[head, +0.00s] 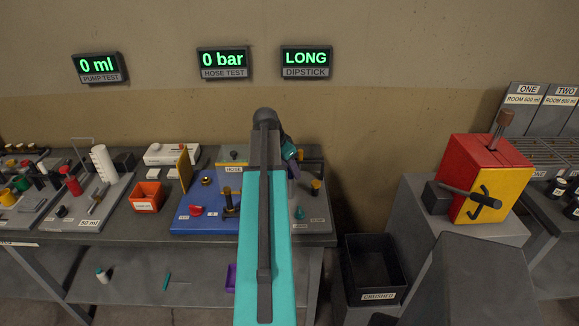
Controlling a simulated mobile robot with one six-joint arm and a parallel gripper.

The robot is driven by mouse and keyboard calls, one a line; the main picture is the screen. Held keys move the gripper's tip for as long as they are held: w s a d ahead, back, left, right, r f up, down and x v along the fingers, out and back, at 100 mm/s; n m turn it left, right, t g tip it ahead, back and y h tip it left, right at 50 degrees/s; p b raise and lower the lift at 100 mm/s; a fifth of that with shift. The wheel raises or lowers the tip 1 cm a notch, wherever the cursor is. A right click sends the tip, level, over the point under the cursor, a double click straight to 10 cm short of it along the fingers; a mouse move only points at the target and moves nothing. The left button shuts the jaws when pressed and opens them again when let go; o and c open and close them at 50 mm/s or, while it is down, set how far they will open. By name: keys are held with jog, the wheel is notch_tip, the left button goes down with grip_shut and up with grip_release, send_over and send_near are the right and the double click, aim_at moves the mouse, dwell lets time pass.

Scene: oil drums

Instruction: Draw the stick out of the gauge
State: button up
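The display marked DIPSTICK (306,60) on the wall reads LONG. My gripper (293,171) is small and dark, beyond the raised teal and grey arm, above the right end of the bench. Its fingers are too small to make out, so I cannot tell whether it is open or holds anything. Below it is a grey plate (318,222) with a teal knob (300,213) and a yellow-topped dark post (316,187). The arm covers part of this area. I cannot tell which part is the gauge, and no stick can be clearly made out.
A blue board (190,222) with a red valve handle and brass parts lies left of the arm. An orange bin (146,196) stands farther left. A black bin marked CRUSHED (378,296) and a red and yellow machine (484,180) on a grey block stand to the right.

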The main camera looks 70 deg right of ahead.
grip_shut()
jog(key=shift+r+p, duration=0.7)
jog(key=shift+r, duration=0.6)
dwell(1.4)
notch_tip(320, 180, up, 10)
jog(key=p, duration=0.5)
jog(key=shift+f, duration=0.2)
dwell(1.4)
